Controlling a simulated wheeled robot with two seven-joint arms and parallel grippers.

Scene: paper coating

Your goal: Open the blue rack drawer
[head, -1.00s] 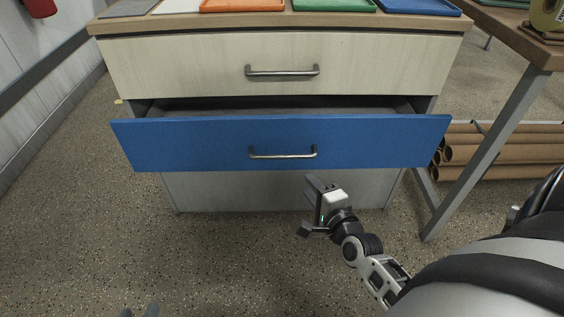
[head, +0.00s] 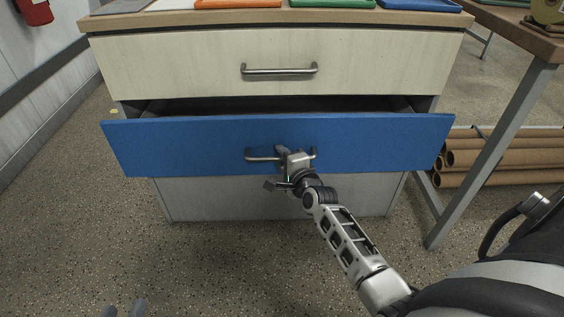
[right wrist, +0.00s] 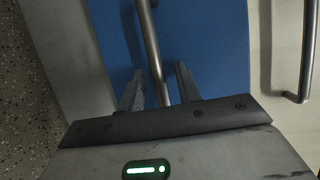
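The blue drawer (head: 190,142) is partly pulled out of the rack, with a dark gap showing above its front. Its metal bar handle (head: 262,157) is partly hidden by my right gripper (head: 284,154), which is at the handle's right half. In the right wrist view, the handle (right wrist: 151,45) runs between the two fingers of my right gripper (right wrist: 159,85), with space on both sides. Its fingers are apart.
A pale drawer (head: 180,65) with its own handle (head: 279,70) is shut above the blue one. Colored trays line the rack top, including an orange one (head: 238,3). The floor at front left is clear.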

